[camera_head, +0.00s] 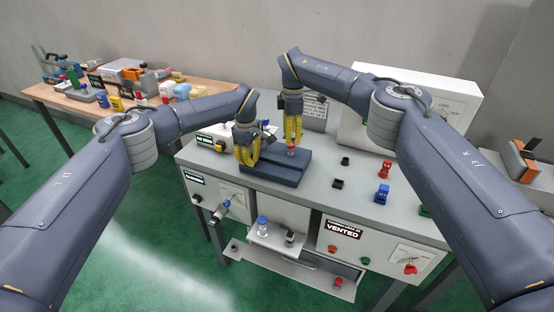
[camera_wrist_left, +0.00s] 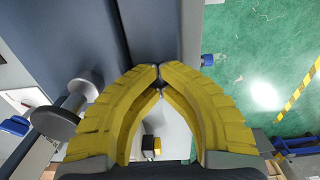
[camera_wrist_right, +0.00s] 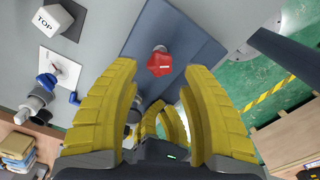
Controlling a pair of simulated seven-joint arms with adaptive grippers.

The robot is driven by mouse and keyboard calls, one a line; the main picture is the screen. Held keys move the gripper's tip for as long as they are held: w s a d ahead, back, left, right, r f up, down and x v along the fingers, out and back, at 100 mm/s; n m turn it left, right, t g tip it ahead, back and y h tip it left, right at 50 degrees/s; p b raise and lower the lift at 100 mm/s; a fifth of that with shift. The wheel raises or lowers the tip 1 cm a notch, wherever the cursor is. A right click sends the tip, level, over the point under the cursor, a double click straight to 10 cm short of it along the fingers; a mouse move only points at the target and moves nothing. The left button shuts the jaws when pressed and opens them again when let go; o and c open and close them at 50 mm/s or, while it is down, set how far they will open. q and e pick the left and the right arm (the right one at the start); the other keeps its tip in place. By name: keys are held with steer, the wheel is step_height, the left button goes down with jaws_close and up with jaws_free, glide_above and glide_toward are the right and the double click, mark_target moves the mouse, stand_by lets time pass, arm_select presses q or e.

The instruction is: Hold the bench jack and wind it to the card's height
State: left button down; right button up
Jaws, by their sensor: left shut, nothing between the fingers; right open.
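The bench jack, a dark blue slab-like block (camera_head: 284,174), lies on the grey bench top; a red knob (camera_head: 291,151) stands on it. In the right wrist view the blue slab (camera_wrist_right: 190,40) and the lobed red knob (camera_wrist_right: 159,64) lie ahead of my fingers. My right gripper (camera_head: 292,141) points down over the knob, open, its fingers spread to either side in the wrist view; I cannot tell whether they touch it. My left gripper (camera_head: 247,162) is shut and empty at the jack's left end; its fingertips (camera_wrist_left: 159,68) meet beside the blue slab. A printed card (camera_head: 314,112) stands behind.
Small red (camera_head: 381,194) and black (camera_head: 338,184) parts sit on the bench right of the jack. A white cabinet (camera_head: 445,103) stands at the back. The front panel carries a "VENTED" sign (camera_head: 341,231). A wooden table (camera_head: 48,92) at the left is crowded with objects.

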arm_select(q)
steer(key=shift+s+a+f, duration=0.1)
steer(key=shift+f, duration=0.2)
steer(key=shift+r, duration=3.7)
